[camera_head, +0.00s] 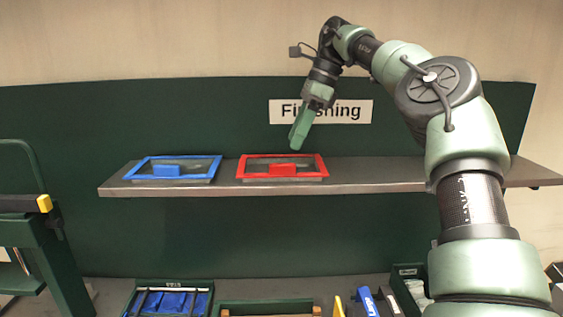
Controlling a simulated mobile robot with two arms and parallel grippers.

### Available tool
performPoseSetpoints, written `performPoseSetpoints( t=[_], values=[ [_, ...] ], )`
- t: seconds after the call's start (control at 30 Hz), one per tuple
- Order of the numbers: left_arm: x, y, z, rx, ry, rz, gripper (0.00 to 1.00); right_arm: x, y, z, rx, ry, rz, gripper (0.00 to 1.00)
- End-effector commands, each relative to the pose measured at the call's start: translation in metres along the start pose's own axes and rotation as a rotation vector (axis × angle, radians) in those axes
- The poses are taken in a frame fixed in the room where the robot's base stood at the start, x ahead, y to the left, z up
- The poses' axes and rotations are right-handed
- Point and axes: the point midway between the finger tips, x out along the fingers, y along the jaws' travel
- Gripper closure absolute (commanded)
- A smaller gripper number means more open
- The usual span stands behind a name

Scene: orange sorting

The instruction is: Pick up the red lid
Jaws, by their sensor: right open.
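The red lid (322,165) is a red rectangular frame with a see-through middle and a red block-like handle (283,170). It lies flat on the grey shelf (380,177), near the shelf's middle. My right gripper (296,146) hangs just above the back edge of the lid, pointing down. It is empty and seems apart from the lid. The gap between its fingers is hard to see from this side. My left gripper is out of view.
A blue lid (151,158) of the same form lies left of the red one. A "Finishing" sign (350,111) is on the dark green back wall. Below, a bin with blue packets (170,301) and other bins stand on the lower table. The shelf's right part looks clear.

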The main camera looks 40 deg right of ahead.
Motion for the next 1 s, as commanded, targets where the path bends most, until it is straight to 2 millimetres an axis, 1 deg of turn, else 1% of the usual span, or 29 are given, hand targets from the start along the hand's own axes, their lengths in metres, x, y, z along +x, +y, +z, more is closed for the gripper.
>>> performPoseSetpoints(
  t=[0.03, 0.1, 0.27, 0.37, 0.6, 0.7, 0.9, 0.93, 0.97, 1.0],
  values=[
    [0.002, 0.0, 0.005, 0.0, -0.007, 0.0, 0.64, 0.007, 0.001, 0.0, -0.003, 0.003, 0.004, 0.58],
    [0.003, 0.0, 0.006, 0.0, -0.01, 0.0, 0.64, 0.015, 0.001, 0.0, -0.003, 0.003, 0.005, 0.58],
    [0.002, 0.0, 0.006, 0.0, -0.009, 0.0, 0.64, 0.024, 0.001, 0.0, -0.002, 0.001, 0.002, 0.58],
    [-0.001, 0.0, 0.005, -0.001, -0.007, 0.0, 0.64, 0.034, 0.001, 0.001, -0.002, 0.001, 0.004, 0.58],
    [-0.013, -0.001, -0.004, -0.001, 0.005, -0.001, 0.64, 0.065, 0.0, 0.002, 0.0, 0.002, 0.003, 0.58],
    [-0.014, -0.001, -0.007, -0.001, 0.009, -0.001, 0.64, 0.072, 0.0, 0.001, 0.001, 0.001, 0.001, 0.58],
    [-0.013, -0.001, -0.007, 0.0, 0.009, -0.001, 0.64, 0.073, 0.0, 0.001, 0.001, 0.001, 0.0, 0.58],
    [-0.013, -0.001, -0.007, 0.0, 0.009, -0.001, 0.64, 0.073, 0.0, 0.001, 0.001, 0.0, 0.0, 0.61],
    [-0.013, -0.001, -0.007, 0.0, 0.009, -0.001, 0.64, 0.073, 0.0, 0.001, 0.001, 0.0, 0.0, 0.69],
    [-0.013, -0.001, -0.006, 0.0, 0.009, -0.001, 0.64, 0.073, 0.0, 0.001, 0.001, 0.0, 0.0, 0.8]
  ],
)
